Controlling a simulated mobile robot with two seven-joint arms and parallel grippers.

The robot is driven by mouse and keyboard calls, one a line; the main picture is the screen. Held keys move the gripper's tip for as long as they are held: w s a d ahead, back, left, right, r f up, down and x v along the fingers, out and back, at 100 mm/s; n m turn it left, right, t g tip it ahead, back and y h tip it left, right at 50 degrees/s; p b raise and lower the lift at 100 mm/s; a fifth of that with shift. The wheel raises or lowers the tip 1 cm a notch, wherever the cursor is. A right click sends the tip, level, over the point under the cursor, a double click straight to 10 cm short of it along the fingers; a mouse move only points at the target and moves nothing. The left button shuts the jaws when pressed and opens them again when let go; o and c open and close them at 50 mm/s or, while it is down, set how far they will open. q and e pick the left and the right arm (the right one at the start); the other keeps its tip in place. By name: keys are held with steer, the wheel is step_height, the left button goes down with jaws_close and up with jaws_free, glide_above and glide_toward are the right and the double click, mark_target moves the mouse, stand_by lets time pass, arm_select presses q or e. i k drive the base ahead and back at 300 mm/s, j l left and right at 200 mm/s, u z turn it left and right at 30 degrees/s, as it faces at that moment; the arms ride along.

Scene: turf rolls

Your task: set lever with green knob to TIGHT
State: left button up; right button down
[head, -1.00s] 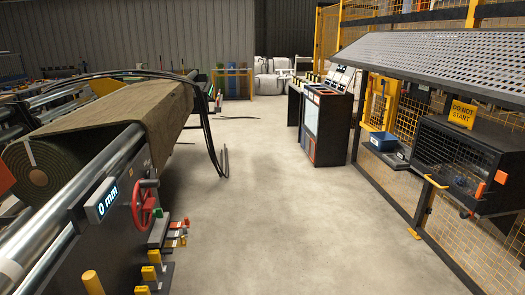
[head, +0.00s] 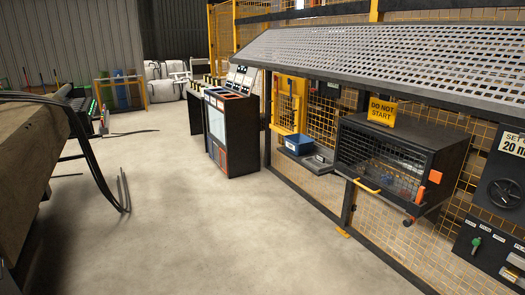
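A lever with a green knob (head: 475,243) stands on a dark panel (head: 470,260) at the lower right edge of the head view. Small pale labels sit along the panel's top, too small to read, so I cannot tell which setting the lever is at. The panel is partly cut off by the picture's edge. Neither of my grippers is in view.
A dark mesh-fronted box (head: 394,160) with a yellow "DO NOT START" sign (head: 382,110) juts from the yellow mesh fence. A black handwheel (head: 506,193) sits above the panel. A dark console (head: 231,133) stands farther back. The concrete floor (head: 200,230) is open.

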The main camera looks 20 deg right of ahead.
mark_target(476, 242)
steer(key=i+z, duration=0.35)
steer(key=i, duration=0.25)
steer(key=i+j+z, duration=0.1)
steer(key=i+z, duration=0.25)
steer(key=i, duration=0.25)
steer(key=i+z, duration=0.25)
steer(key=z, duration=0.15)
steer(key=i+z, duration=0.25)
steer(key=z, duration=0.15)
steer(key=i+j+z, duration=0.15)
steer(key=z, duration=0.25)
steer(key=i+z, duration=0.2)
steer(key=z, duration=0.25)
steer(key=i+z, duration=0.15)
steer(key=z, duration=0.35)
steer(key=i+j+z, duration=0.15)
steer(key=z, duration=0.3)
